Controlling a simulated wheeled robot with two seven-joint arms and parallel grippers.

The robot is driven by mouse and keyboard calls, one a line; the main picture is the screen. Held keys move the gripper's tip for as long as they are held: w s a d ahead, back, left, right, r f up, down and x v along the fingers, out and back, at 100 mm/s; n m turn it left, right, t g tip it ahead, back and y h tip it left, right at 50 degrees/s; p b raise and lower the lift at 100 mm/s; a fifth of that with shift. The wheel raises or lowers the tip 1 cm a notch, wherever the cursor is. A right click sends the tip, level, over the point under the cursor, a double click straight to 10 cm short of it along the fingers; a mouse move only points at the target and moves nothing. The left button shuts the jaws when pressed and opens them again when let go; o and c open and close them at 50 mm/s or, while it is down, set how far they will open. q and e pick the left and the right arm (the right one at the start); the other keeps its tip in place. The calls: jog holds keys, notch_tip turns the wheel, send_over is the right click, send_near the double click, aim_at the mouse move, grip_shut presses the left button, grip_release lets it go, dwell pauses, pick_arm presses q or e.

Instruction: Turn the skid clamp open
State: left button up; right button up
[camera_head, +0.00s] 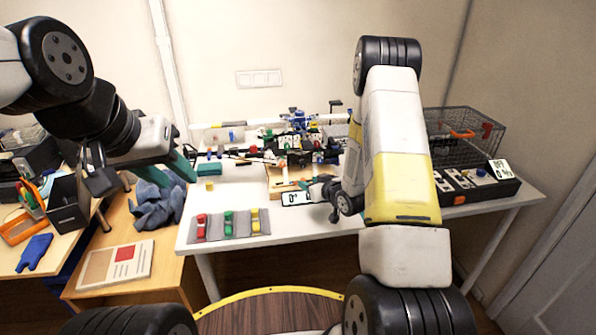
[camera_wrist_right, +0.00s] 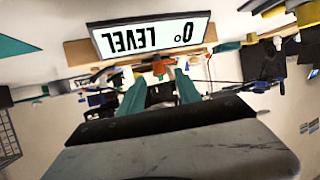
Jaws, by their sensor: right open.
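A pale wooden skid (camera_head: 283,178) lies on the white table, with a level display reading 0° (camera_head: 297,198) at its front edge. In the right wrist view the display (camera_wrist_right: 152,37) appears upside down, reading LEVEL and 0°. A small orange-red part (camera_wrist_right: 158,67), possibly the skid clamp, shows just beyond my right fingertips. My right gripper (camera_wrist_right: 160,88) is open, its teal fingers apart with nothing between them. In the head view my right gripper (camera_head: 325,190) is beside the skid, partly hidden. My left gripper (camera_head: 158,168) is raised left of the table, teal fingers spread and empty.
A grey mat (camera_head: 240,225) holds red, green and yellow pieces at the table's front left. Wiring parts (camera_head: 300,135) crowd the back. A wire cage (camera_head: 465,140) and black box (camera_head: 478,187) stand at right. A wooden side table (camera_head: 115,225) holds a blue cloth.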

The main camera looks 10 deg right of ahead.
aim_at(304, 180)
jog(key=shift+x, duration=1.65)
jog(key=shift+c, duration=0.4)
grip_shut()
jog(key=shift+d+n+y, duration=0.2)
jog(key=shift+n+y, duration=0.2)
jog(key=shift+y, duration=0.1)
jog(key=shift+w+n+g+y, duration=0.15)
jog(key=shift+n+g+y, duration=0.85)
jog(key=shift+n+y, duration=0.3)
